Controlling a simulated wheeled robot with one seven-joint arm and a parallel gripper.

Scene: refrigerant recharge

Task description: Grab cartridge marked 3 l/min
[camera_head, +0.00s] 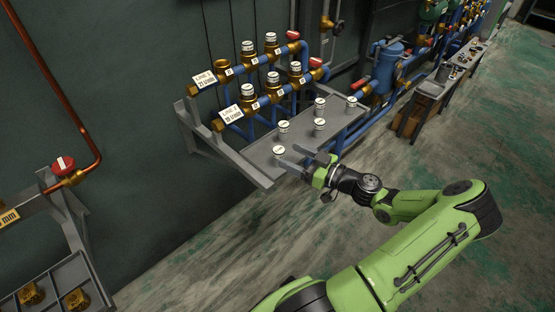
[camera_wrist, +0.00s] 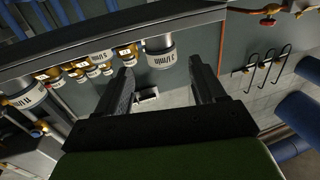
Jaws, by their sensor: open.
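Several short grey cartridges with white tops stand on a grey shelf (camera_head: 258,157). One cartridge (camera_head: 278,152) is at the shelf's near end, with others behind it, such as a cartridge (camera_head: 283,128) and another cartridge (camera_head: 319,125). Their marks are too small to read in the head view, so I cannot tell which is 3 l/min. My gripper (camera_head: 291,156) is open and empty, beside the near-end cartridge. In the wrist view, which looks upside down, my gripper (camera_wrist: 161,70) has a labelled cartridge (camera_wrist: 160,57) just beyond its fingertips; its number is unclear.
Blue pipes with brass fittings carry two rows of seated cartridges (camera_head: 247,91) behind the shelf, with tags "LINE 1" (camera_head: 204,79) and "LINE 2" (camera_head: 231,114). A second rack with a tray (camera_head: 55,283) stands at lower left.

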